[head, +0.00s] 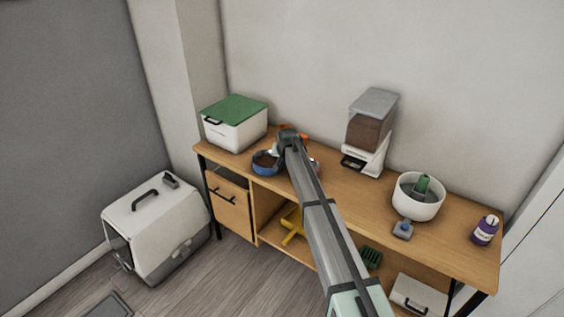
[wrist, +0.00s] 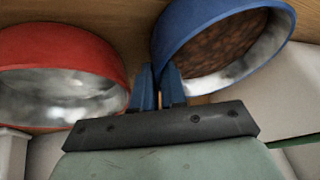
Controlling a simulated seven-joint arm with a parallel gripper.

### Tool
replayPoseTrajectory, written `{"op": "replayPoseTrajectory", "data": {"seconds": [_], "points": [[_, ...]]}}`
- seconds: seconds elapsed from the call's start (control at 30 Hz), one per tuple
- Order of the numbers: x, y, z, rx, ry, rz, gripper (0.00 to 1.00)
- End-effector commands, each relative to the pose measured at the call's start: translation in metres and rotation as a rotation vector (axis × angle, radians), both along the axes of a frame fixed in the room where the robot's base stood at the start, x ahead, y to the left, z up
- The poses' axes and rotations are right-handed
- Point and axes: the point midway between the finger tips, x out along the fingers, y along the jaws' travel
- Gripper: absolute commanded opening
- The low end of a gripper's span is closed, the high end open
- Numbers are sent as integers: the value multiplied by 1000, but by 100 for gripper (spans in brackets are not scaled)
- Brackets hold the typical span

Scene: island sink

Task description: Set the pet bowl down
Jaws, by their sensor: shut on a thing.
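The blue pet bowl (head: 266,168) holds brown kibble and shows near the front left edge of the wooden bench in the head view. In the wrist view the blue bowl (wrist: 196,22) is at upper right, its rim between the fingers. My gripper (wrist: 158,82) is shut on that rim; in the head view my gripper (head: 282,150) is partly hidden by my arm. A red bowl (wrist: 62,48), shiny and empty inside, is at left in the wrist view, apart from the fingers. I cannot tell whether the blue bowl touches the bench top.
On the bench (head: 340,190) are a green-lidded white bin (head: 235,124), a food dispenser (head: 370,130), a white round bowl (head: 417,197) and a purple bottle (head: 485,231). A pet carrier (head: 157,225) stands on the floor at left. Bare wood lies between the dispenser and white bowl.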

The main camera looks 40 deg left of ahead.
Motion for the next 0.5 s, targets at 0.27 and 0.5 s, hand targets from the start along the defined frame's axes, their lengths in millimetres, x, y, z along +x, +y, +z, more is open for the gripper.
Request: {"op": "replayPoseTrajectory", "data": {"seconds": [0.27,0.5], "points": [[0,0,-2,0,0,0,0],[0,0,-2,0,0,0,23]]}}
